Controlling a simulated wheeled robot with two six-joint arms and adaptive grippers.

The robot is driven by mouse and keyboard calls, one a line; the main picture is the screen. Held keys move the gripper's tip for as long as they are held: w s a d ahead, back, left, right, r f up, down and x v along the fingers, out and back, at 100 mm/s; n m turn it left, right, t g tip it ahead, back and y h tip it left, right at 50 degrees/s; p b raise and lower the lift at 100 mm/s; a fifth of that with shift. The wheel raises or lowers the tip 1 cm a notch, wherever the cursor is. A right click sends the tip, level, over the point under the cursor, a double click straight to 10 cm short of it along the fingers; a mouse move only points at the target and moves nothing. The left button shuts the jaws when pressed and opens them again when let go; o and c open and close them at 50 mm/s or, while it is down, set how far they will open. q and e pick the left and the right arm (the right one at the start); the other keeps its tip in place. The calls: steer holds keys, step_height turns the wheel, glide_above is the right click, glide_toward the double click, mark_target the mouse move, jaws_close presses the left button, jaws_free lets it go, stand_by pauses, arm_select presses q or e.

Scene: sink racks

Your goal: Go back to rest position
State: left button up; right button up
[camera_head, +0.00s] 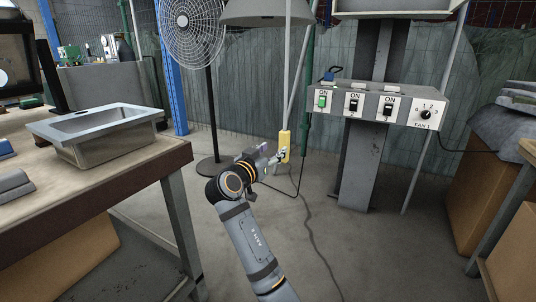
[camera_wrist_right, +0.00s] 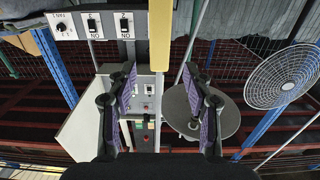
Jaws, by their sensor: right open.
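My right gripper (camera_head: 279,156) reaches forward from the bottom middle of the head view. It is close to a yellow handle (camera_head: 284,142) that hangs below the grey lamp shade (camera_head: 265,12). In the right wrist view my right gripper (camera_wrist_right: 158,82) has its two fingers spread wide apart. The yellow handle (camera_wrist_right: 160,35) comes down from the top edge between the finger lines there. No contact between the fingers and the handle shows. My left gripper is in neither view.
A wooden workbench (camera_head: 100,175) with a metal sink (camera_head: 110,112) stands at the left. A standing fan (camera_head: 192,30) is behind it. A switch box (camera_head: 375,103) with a dial is at the right. Cardboard boxes (camera_head: 475,205) stand at the right edge. Open floor lies around my right arm.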

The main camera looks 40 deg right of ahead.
steer(key=shift+v, duration=1.45)
